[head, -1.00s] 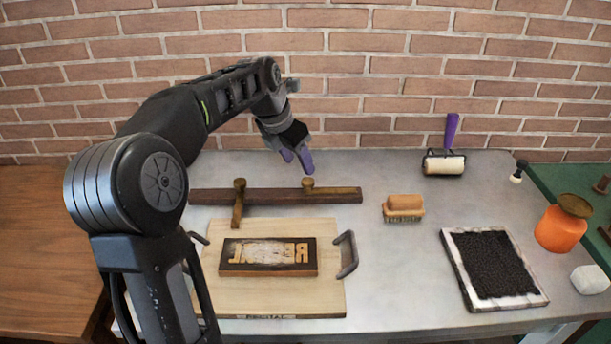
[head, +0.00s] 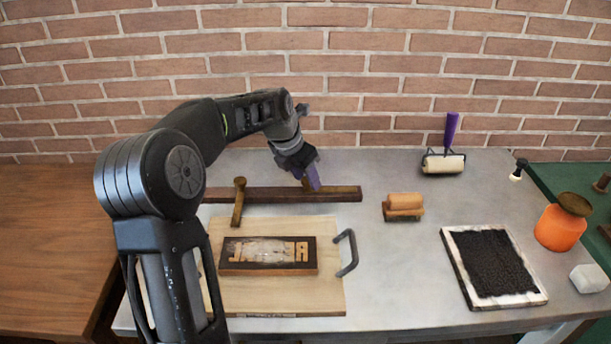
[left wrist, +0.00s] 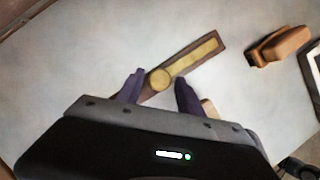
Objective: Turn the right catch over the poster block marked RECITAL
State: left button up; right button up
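The poster block (head: 268,257) lies on a pale wooden board (head: 310,295), its raised letters mirrored and partly hidden by a pale worn patch. Behind it, a dark wooden rail (head: 275,195) carries two brass catches. The left catch (head: 237,208) points forward toward the board. The right catch (head: 345,190) lies along the rail, pointing right. My left gripper (head: 312,182) is at the right catch's round knob. In the left wrist view, its purple fingers (left wrist: 160,92) stand apart on either side of the knob (left wrist: 161,79); contact cannot be told. My right gripper is out of view.
The board has a dark handle (head: 348,252) at its right. A brush (head: 404,207), a roller (head: 444,163), an ink tray (head: 455,275) and an orange jar (head: 560,228) stand farther right. A brick wall rises behind. The metal table between rail and brush is clear.

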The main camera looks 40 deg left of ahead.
pick_arm(q)
grip_shut()
dwell(1.1)
